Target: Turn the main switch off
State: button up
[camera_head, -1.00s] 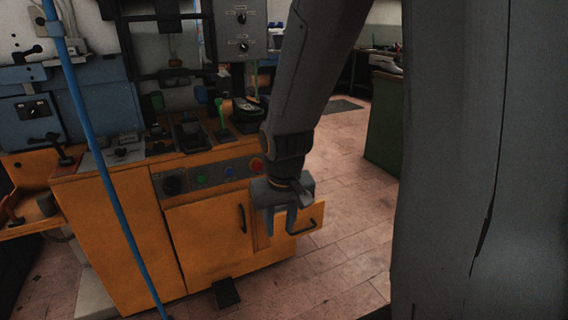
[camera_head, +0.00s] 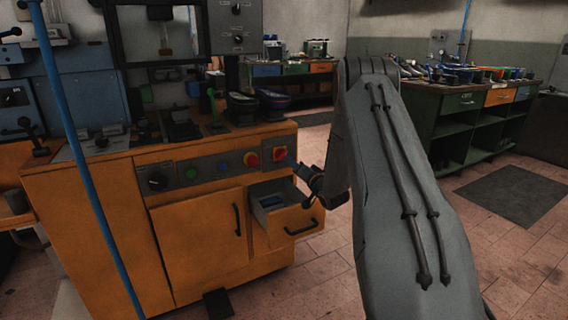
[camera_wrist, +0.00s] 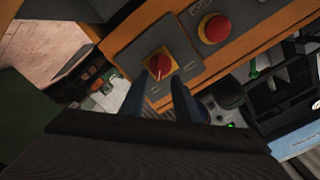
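The main switch (camera_head: 280,154) is a red rotary knob on a yellow plate, at the right end of the orange machine's control strip. It also shows in the wrist view (camera_wrist: 158,62), with a pale mark on the knob. My gripper (camera_head: 293,163) is at the right front of the machine, close to the switch. In the wrist view my gripper (camera_wrist: 159,78) has its two fingers apart, with the knob seen between and just beyond the tips. I cannot tell whether the fingers touch it. Nothing is held.
A red stop button (camera_head: 252,159) sits left of the switch and also shows in the wrist view (camera_wrist: 213,28). Below is an open drawer (camera_head: 283,215). A blue pole (camera_head: 85,170) stands at left. Open floor lies right, before a green workbench (camera_head: 470,130).

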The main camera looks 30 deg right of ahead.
aim_at(283, 156)
jog(key=w, duration=0.7)
jog(key=shift+w+a, duration=0.15)
jog(key=shift+w, duration=0.2)
grip_shut()
